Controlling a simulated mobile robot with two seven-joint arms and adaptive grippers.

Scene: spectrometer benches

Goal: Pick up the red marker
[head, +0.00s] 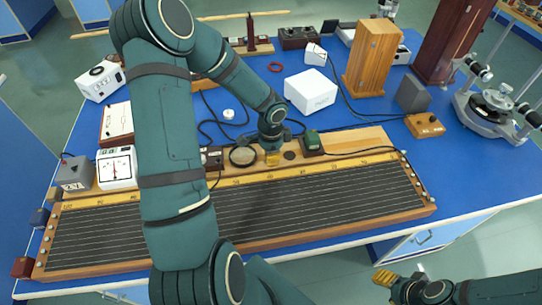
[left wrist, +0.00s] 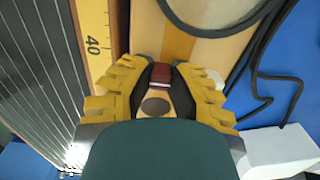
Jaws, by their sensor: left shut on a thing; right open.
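My left arm reaches down over the long wooden board, and my left gripper (head: 272,157) is at its back strip, partly hidden by its own wrist. In the left wrist view, the left gripper's yellow fingers (left wrist: 160,85) stand on both sides of a small dark red piece, the red marker (left wrist: 161,73), and are shut on it. In the head view I cannot make the red marker out. Whether it touches the wood is unclear. My right gripper (head: 385,281) is open and empty at the lower right, in front of the bench.
The lined board (head: 300,205) with a yellow scale fills the bench front. A round dark-rimmed dial (head: 243,157) and a small green-topped block (head: 312,140) flank the left gripper. Behind are a white box (head: 311,91), black cables and a wooden box (head: 371,58).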

